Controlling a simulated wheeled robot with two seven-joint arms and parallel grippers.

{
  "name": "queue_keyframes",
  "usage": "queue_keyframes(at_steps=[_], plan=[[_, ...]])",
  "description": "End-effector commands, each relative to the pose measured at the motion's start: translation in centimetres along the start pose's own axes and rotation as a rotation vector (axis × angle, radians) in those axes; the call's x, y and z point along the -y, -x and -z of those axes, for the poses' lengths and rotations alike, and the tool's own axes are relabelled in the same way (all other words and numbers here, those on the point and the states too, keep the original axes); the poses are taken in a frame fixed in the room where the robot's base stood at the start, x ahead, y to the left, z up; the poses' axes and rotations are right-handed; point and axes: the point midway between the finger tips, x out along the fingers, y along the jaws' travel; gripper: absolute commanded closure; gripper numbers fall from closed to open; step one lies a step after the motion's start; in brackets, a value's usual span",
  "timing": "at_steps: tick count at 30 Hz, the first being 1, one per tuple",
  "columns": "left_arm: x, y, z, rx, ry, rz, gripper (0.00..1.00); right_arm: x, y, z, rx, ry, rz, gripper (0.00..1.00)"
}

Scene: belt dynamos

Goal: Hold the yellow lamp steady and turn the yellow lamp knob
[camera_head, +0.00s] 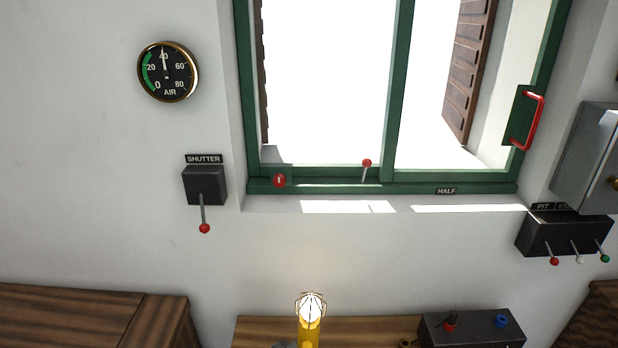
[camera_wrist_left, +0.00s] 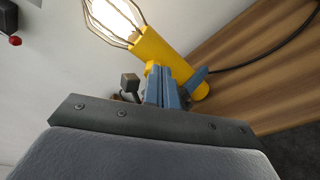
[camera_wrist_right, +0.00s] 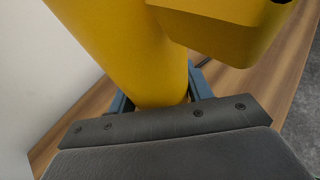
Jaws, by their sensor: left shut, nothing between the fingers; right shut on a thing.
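The yellow lamp (camera_head: 308,332) stands at the bottom middle of the head view, its bulb glowing inside a wire cage (camera_head: 311,305). In the left wrist view the lamp (camera_wrist_left: 165,55) leans across the picture. My left gripper (camera_wrist_left: 164,72) is shut and empty, its blue fingertips close against the lamp's side; I cannot tell whether they touch. In the right wrist view my right gripper (camera_wrist_right: 160,95) is shut on the lamp's thick yellow body (camera_wrist_right: 120,45). A boxy yellow part (camera_wrist_right: 225,30) juts from the body there. I cannot make out the lamp knob for certain.
The lamp is over a wooden bench (camera_head: 375,328). A dark box (camera_head: 470,332) with red and blue knobs is to its right. A black cable (camera_wrist_left: 270,58) runs from the lamp. A shutter lever box (camera_head: 204,186) and green window frame (camera_head: 390,187) are on the wall.

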Motion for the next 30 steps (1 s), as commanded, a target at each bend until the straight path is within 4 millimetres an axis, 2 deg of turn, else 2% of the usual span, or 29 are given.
queue_keyframes(at_steps=[10,23,29,30], plan=[[0.0,3.0,0.7,0.000,0.000,0.002,1.00,0.0,0.0,-0.1,0.001,-0.001,0.000,0.92],[-0.3,3.0,0.8,0.002,-0.012,-0.007,1.00,0.0,0.0,-0.1,0.001,-0.001,-0.001,0.92],[0.1,3.4,0.7,-0.001,0.002,0.005,1.00,0.0,0.0,-0.1,0.001,-0.001,-0.001,0.92],[0.1,3.4,0.6,-0.001,0.002,0.005,1.00,0.0,0.0,-0.1,0.001,-0.001,-0.001,0.46]])
